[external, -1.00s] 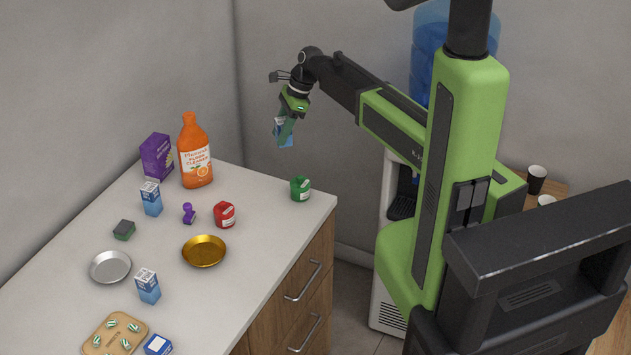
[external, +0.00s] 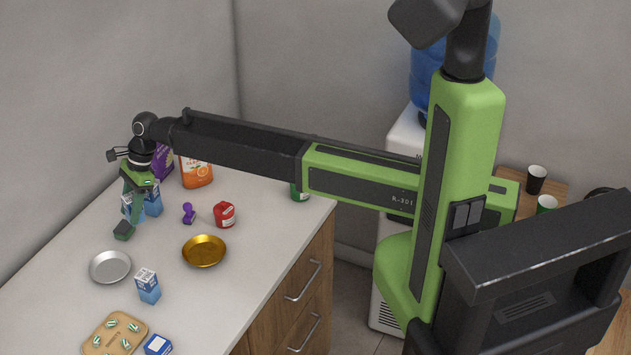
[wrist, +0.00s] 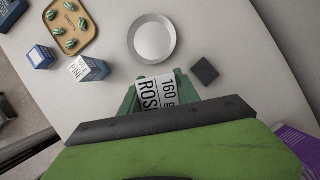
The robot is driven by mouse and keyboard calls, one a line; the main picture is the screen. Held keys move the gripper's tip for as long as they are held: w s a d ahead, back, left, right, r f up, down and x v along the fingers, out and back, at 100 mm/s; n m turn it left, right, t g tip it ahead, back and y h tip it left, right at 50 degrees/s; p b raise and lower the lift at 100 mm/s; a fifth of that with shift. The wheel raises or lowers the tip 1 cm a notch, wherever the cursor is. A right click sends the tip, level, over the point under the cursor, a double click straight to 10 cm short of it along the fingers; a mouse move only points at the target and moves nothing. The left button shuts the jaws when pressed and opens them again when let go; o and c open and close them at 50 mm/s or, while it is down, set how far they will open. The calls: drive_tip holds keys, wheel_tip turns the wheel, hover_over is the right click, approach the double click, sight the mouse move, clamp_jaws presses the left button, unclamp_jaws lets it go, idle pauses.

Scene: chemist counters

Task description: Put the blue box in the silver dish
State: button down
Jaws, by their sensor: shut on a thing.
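My gripper (external: 131,198) is shut on a blue box (external: 126,208) and holds it above the left part of the counter. In the wrist view only the box's white labelled face (wrist: 157,91) shows between the green fingers. The silver dish (external: 110,266) is a round, shallow, empty plate on the counter, nearer the camera than my gripper. In the wrist view the dish (wrist: 152,39) lies just beyond the held box, apart from it.
A dark sponge (external: 124,230) lies by the dish. Another blue-and-white box (external: 153,202) stands behind my gripper, and one (external: 148,287) stands right of the dish. A gold dish (external: 204,251), a red container (external: 224,214) and a wooden tray (external: 115,334) are also on the counter.

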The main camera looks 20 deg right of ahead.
drive_tip(key=b, duration=0.7)
hover_over(104, 274)
drive_tip(key=d, duration=0.2)
drive_tip(key=f, duration=0.7)
drive_tip(key=shift+w+a+f, duration=0.1)
drive_tip(key=shift+w+a, duration=0.05)
drive_tip(key=shift+w, duration=0.2)
drive_tip(key=shift+s+a, duration=0.1)
wheel_tip(104, 274, down, 4)
drive_tip(key=b, duration=0.4)
drive_tip(key=shift+f, duration=0.2)
drive_tip(key=shift+r, duration=0.3)
drive_tip(key=shift+f, duration=0.25)
drive_tip(key=c, duration=0.9)
unclamp_jaws()
drive_tip(key=shift+r, duration=0.1)
